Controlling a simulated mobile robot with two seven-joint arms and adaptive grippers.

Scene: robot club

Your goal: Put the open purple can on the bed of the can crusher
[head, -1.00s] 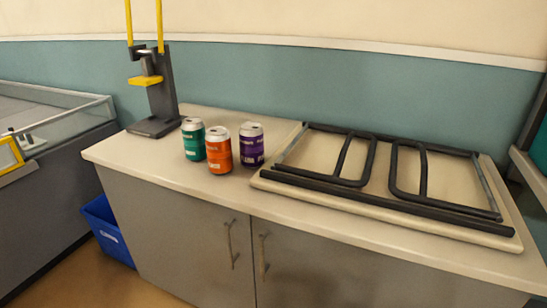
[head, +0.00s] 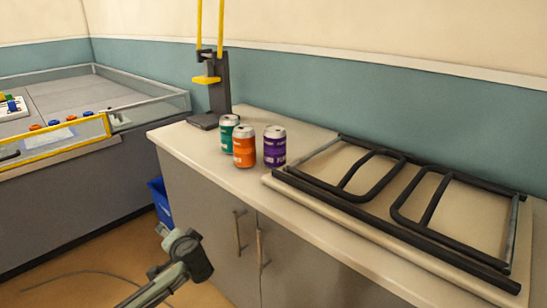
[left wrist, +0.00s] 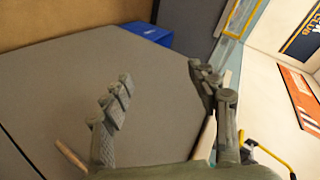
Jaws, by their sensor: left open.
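The purple can (head: 274,146) stands upright on the counter, rightmost of three cans. Its top is too small to show whether it is open. The can crusher (head: 221,105) stands at the counter's far left end, with a dark upright, a yellow press block and yellow bars. Its dark bed (head: 203,121) looks empty. My left gripper (head: 185,254) is low in front of the cabinet doors, below counter height and apart from the cans. In the left wrist view its fingers (left wrist: 160,88) are spread with nothing between them. My right gripper is not in view.
A green can (head: 228,133) and an orange can (head: 244,147) stand close together left of the purple can. A folded table (head: 330,215) covers the counter's right part. A blue bin (head: 160,203) is on the floor. A walled game field (head: 85,97) is at left.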

